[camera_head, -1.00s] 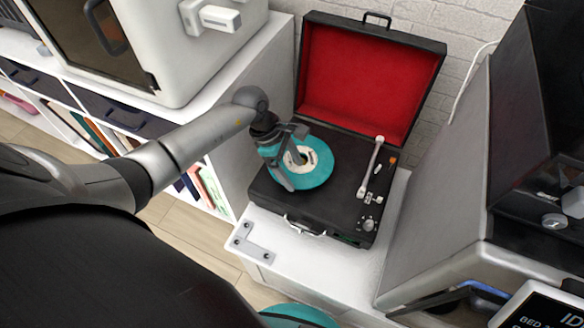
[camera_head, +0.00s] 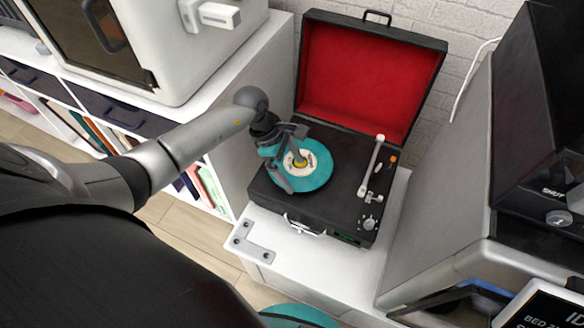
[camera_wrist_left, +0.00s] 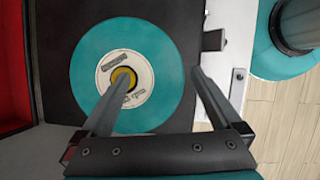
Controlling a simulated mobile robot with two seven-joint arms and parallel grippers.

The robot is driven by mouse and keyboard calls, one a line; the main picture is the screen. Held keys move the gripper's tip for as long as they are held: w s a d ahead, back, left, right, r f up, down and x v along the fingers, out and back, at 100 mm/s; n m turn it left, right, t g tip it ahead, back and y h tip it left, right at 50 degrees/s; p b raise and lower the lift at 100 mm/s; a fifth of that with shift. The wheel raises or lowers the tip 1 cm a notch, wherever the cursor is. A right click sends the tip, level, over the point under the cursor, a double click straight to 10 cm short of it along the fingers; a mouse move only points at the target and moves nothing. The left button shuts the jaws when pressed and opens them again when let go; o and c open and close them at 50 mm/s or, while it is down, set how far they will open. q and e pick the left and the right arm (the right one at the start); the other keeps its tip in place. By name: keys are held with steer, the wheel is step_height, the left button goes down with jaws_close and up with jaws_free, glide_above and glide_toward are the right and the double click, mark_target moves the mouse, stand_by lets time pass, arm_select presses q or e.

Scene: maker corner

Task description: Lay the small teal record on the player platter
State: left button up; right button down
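The small teal record (camera_head: 318,176), with a cream label, lies flat on the record player (camera_head: 330,215), over the platter. It also shows in the left wrist view (camera_wrist_left: 85,85), where a yellow centre piece is visible in its middle. The platter is hidden under the record. My left gripper (camera_head: 294,175) is just above the record. Its fingers are wide apart in the left wrist view (camera_wrist_left: 162,72); one reaches over the label and the other is just outside the record's rim. Nothing is clamped between them. My right gripper is not in view.
The player's red-lined lid (camera_head: 355,80) stands open behind. The tonearm (camera_head: 372,165) is to the right of the record. A white machine (camera_head: 185,75) is at left, and a grey machine (camera_head: 440,200) stands close at right. A grey bracket (camera_head: 255,249) lies at the white top's front corner.

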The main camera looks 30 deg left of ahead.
arm_select(q)
steer(key=p+v, duration=0.4)
steer(key=v, duration=1.1)
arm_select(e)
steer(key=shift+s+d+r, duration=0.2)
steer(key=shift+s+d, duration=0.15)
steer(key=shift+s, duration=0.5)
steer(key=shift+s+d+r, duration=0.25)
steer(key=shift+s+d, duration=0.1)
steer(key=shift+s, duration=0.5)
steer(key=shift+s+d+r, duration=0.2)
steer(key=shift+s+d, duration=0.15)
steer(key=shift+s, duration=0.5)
arm_select(q)
steer(key=shift+a, duration=0.1)
